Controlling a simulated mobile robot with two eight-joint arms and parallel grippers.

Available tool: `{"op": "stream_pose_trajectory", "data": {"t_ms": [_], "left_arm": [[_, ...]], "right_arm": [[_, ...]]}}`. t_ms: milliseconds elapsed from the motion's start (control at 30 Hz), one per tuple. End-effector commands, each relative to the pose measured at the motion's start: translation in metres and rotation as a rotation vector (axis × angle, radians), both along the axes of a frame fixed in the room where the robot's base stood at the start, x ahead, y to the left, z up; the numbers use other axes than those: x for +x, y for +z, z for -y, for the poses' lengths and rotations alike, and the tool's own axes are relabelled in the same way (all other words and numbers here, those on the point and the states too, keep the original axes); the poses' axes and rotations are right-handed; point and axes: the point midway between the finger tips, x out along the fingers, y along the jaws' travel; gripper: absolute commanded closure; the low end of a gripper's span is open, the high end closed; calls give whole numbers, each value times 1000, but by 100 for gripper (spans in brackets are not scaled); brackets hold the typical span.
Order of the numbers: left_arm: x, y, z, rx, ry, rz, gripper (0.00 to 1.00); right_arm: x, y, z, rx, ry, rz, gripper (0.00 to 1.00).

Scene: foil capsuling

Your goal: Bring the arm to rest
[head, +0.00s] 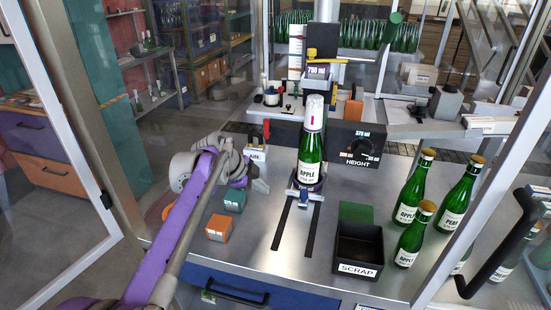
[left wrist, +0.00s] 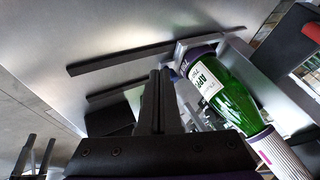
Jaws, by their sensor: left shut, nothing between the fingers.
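My left arm comes in from the lower left in the head view, and my left gripper (head: 262,185) is over the metal worktop, left of the capped bottle. In the left wrist view the fingers (left wrist: 158,100) are together with nothing between them. A green APPLE bottle (head: 310,160) with a white capsule on its neck stands upright in the holder at the end of two dark slots. The bottle also shows in the left wrist view (left wrist: 225,95), apart from the fingers. My right gripper is not in view.
A black SCRAP bin (head: 358,268) stands at the front. Several green bottles (head: 411,205) stand on the right. Orange (head: 219,228) and teal (head: 234,200) blocks lie near my left arm. The HEIGHT unit (head: 355,145) is behind the bottle. A glass door frame (head: 80,120) is at left.

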Motion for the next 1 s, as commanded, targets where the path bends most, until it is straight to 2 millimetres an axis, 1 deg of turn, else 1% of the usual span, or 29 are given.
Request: {"op": "stream_pose_trajectory", "data": {"t_ms": [67,167,267,367,400,467,500,567,600,667,700,800,900,1000], "left_arm": [[-3,1,-1,-1,9,-5,100],[-18,1,-4,-6,68,-35,100],[-49,1,-12,-21,195,-94,100],[-93,-4,-23,-42,372,-163,100],[-112,-8,-28,-52,449,-190,100],[-140,-15,-35,-71,563,-225,100],[-159,-21,-40,-84,640,-246,100],[-187,-30,-47,-104,755,-272,100],[-206,-38,-52,-121,833,-288,100],[-234,-51,-59,-147,947,-307,100],[-252,-60,-64,-166,1023,-318,100],[-294,-85,-75,-218,1200,-334,100],[-327,-108,-85,-268,1343,-342,100],[-348,-125,-91,-307,1442,-343,100]], "right_arm": [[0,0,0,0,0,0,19],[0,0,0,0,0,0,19],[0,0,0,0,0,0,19],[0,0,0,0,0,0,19],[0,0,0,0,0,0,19],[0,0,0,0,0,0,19],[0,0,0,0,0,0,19],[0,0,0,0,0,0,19],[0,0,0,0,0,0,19],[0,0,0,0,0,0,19],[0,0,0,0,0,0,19],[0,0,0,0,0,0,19],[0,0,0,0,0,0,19],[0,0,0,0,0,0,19]]}}
